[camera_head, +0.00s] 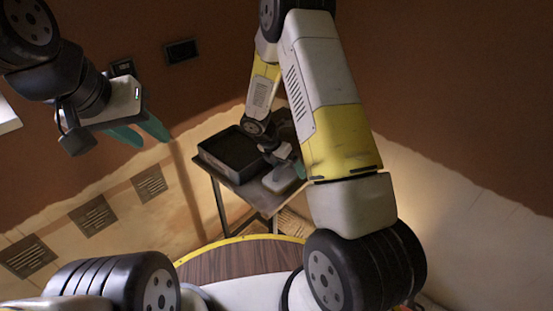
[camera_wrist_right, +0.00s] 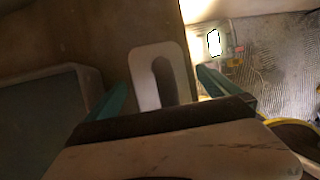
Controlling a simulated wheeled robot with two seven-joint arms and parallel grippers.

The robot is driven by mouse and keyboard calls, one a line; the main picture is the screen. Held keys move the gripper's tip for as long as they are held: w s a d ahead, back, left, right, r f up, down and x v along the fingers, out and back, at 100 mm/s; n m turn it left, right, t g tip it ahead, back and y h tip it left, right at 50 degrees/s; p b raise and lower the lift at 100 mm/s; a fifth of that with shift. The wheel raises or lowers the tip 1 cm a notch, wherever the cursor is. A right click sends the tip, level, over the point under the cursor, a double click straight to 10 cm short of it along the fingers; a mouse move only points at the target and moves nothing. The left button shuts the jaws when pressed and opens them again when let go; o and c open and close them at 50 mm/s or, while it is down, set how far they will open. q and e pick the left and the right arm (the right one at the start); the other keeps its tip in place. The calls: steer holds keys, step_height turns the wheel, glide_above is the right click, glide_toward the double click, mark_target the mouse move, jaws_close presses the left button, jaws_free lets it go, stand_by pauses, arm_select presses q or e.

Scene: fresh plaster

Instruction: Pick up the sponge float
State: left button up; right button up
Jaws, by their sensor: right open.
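The sponge float (camera_head: 278,182) looks like a pale block on the small table, right of the black tray. In the right wrist view, a pale arched shape (camera_wrist_right: 143,75), which appears to be the float, lies between and beyond the fingertips. My right gripper (camera_head: 292,163) is over the float in the head view, partly hidden by its own arm. In its wrist view the right gripper (camera_wrist_right: 160,92) has its teal fingers wide apart, one on each side of the arch. Contact cannot be told. My left gripper (camera_head: 154,141) is raised at the upper left, fingers apart and empty.
The black tray (camera_head: 215,165) stands on the left of the small table (camera_head: 238,188), close to the float; its rim shows in the right wrist view (camera_wrist_right: 88,80). Brown, partly plastered walls rise behind. Vents line the lower left wall.

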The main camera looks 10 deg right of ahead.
steer(key=c, duration=1.6)
steer(key=shift+r, duration=0.1)
steer(key=shift+r, duration=0.5)
steer(key=r, duration=0.1)
steer(key=s+r, duration=0.1)
steer(key=shift+a+r, duration=0.25)
steer(key=shift+r, duration=0.05)
steer(key=s+a, duration=0.3)
steer(key=s, duration=0.4)
steer(key=s+a+r, duration=0.1)
steer(key=s+a, duration=0.2)
steer(key=s, duration=0.3)
steer(key=shift+s+r, duration=0.15)
steer(key=shift+s, duration=0.2)
